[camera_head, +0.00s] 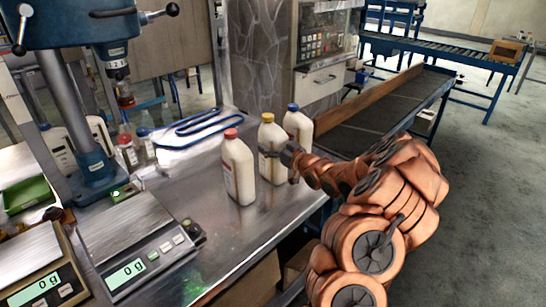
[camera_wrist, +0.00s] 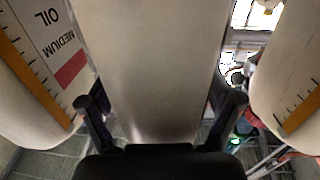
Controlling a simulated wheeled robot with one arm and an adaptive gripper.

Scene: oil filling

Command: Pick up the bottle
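Three pale bottles stand upright in a row on the metal table: one with a red cap (camera_head: 238,170), one with a yellow cap (camera_head: 270,142), and one with a blue cap (camera_head: 298,127). My gripper (camera_head: 287,153) is at the upper side of the yellow-capped bottle. In the wrist view, the wide pale side of this bottle (camera_wrist: 160,65) fills the middle, between the widely spread fingers of my gripper (camera_wrist: 165,108). Firm contact is not visible, and its cap is out of that view. A neighbouring bottle (camera_wrist: 40,60) shows OIL MEDIUM lettering; another stands right (camera_wrist: 287,85).
Two scales (camera_head: 140,245) reading 0 g stand at the front left of the table. A blue drill-press-like machine (camera_head: 75,110) and a coiled blue hose (camera_head: 205,125) are behind. A dark conveyor (camera_head: 385,115) lies right of the bottles. The table front of the red-capped bottle is clear.

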